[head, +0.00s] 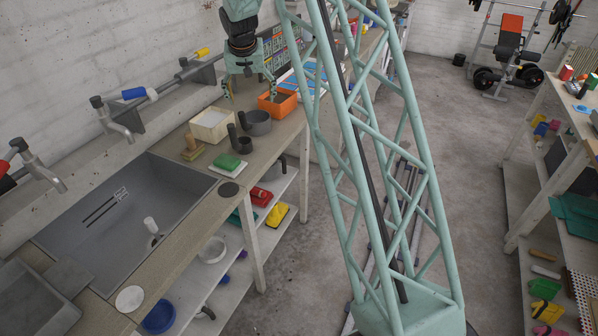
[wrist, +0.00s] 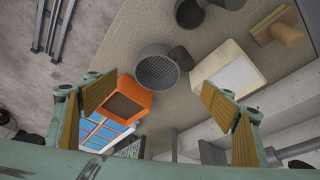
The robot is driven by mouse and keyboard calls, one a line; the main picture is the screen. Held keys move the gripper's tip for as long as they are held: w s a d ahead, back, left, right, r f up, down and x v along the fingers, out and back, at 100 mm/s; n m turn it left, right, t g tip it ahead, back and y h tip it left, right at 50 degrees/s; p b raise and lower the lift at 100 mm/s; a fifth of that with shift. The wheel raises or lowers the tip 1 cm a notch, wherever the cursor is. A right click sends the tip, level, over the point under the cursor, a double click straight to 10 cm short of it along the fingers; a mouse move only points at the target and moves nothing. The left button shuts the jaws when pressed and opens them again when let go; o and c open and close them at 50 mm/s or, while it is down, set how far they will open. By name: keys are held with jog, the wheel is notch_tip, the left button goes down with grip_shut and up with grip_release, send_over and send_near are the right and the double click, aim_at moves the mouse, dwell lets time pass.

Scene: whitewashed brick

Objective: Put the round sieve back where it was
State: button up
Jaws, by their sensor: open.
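The round sieve, a dark grey round cup with a mesh bottom and short handle, stands on the counter in the head view (head: 258,122). It also shows in the wrist view (wrist: 157,70), mesh visible inside, its handle pointing right. My gripper (head: 251,92) is open and empty above the counter, higher than the sieve and a little behind it. In the wrist view, my gripper (wrist: 159,97) has its fingers wide apart, with the sieve lying beyond and between them, untouched.
An orange box (head: 283,108) and a cream box (head: 193,130) flank the sieve closely. A smaller grey pot (head: 244,145) stands in front of it.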

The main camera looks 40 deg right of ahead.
jog(key=s+a+r+n, duration=0.1)
jog(key=s+a+r, duration=0.4)
jog(key=s+r, duration=0.45)
jog(key=s+a+r+n+y, duration=0.1)
jog(key=s+a+r, duration=0.55)
jog(key=s, duration=0.65)
jog(key=s+a+r+n, duration=0.1)
jog(key=s+a+r, duration=0.4)
jog(key=s+r, duration=0.5)
jog(key=s+a+f+n, duration=0.1)
jog(key=s+a, duration=0.1)
jog(key=s, duration=0.9)
jog(key=s+a+f+n, duration=0.1)
jog(key=s+a, duration=0.2)
jog(key=s, duration=0.9)
jog(key=s+a+f+y, duration=0.1)
jog(key=s+a, duration=0.2)
jog(key=s, duration=0.8)
jog(key=shift+s+f+n, duration=0.2)
jog(key=shift+s+n, duration=0.05)
jog(key=shift+n, duration=0.15)
jog(key=shift+f, duration=0.15)
jog(key=shift+b+x, duration=1)
jog(key=shift+b, duration=0.3)
jog(key=shift+s, duration=0.2)
